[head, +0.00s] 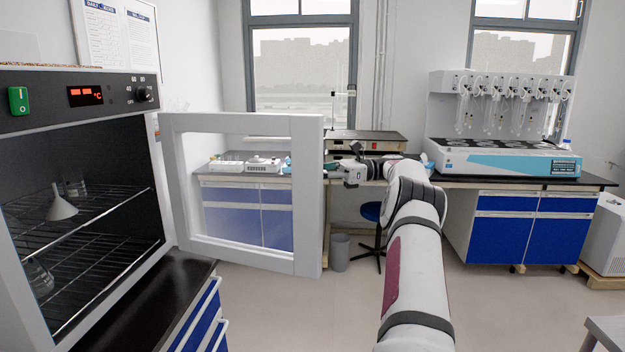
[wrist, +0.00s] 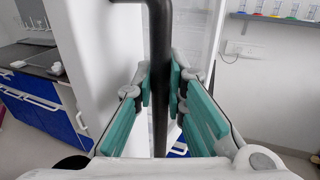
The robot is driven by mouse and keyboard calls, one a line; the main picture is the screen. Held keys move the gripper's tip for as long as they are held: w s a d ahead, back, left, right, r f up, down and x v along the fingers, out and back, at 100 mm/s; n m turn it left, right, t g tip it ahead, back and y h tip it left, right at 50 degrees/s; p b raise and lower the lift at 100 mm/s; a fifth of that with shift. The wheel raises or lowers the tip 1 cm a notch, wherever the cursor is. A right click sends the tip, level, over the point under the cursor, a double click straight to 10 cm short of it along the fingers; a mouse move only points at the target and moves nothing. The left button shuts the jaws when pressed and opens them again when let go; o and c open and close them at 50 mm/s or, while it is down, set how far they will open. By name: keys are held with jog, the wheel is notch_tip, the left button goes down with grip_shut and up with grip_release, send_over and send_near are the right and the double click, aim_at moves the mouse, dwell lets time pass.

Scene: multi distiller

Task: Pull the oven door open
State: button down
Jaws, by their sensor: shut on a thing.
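The oven (head: 75,100) stands at the left in the head view, and its dark inside with wire shelves is in plain sight. The oven door (head: 305,235), a white frame with a glass pane, stands swung out to the right from the oven's right side. My gripper (head: 328,171) is at the door's outer edge. In the wrist view my gripper (wrist: 161,95) has its green finger pads on both sides of a black upright bar, the door handle (wrist: 158,30). The pads are shut on this handle. The handle is hardly visible in the head view.
A white funnel (head: 61,206) and glassware sit on the oven shelves. A blue-fronted bench (head: 525,240) with a distiller (head: 505,155) stands at the right. The floor in front is clear.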

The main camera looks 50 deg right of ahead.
jog(key=shift+w, duration=0.1)
dwell(0.3)
jog(key=c, duration=1.6)
grip_release()
